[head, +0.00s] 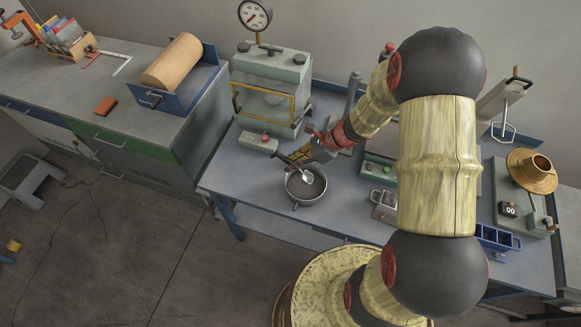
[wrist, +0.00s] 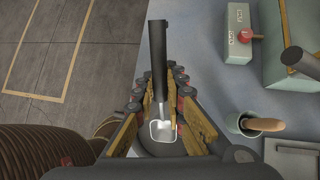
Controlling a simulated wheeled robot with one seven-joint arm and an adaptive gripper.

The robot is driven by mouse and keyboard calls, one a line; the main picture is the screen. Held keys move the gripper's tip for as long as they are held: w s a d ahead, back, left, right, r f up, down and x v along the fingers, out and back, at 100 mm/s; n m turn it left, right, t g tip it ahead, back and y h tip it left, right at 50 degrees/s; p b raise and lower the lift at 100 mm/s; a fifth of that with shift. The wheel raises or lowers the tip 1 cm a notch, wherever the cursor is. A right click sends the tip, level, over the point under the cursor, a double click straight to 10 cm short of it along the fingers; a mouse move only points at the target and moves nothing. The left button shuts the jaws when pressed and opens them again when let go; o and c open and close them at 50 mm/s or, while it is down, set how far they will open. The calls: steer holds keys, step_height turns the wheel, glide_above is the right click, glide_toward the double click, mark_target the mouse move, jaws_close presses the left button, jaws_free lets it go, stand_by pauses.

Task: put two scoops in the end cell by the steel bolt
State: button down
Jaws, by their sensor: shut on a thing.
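My gripper (head: 303,156) is shut on the dark handle of a scoop (wrist: 157,55), over the back of a grey round pan (head: 306,196). The scoop's pale metal head (head: 306,178) points down inside the pan. In the wrist view the handle passes between the fingers of my gripper (wrist: 157,82), and the head shows light grey; I cannot tell whether it holds material. A blue box with several cells (head: 497,238) stands at the right front of the bench, partly hidden by my arm. I cannot make out a steel bolt by it.
A grey-green press with a gauge (head: 273,85) stands behind the pan, with a small grey box (head: 259,143) before it. Metal moulds (head: 383,205) lie right of the pan. A brass-coloured disc (head: 531,171) stands far right. The bench's left front corner is clear.

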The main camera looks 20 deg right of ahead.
steer(key=shift+d+f+b, duration=0.2)
steer(key=shift+f+b, duration=0.2)
steer(key=shift+b, duration=0.15)
steer(key=shift+t+y, duration=0.3)
steer(key=shift+y, duration=0.1)
step_height(320, 180, down, 6)
steer(key=b, duration=0.5)
steer(key=shift+s+d, duration=0.1)
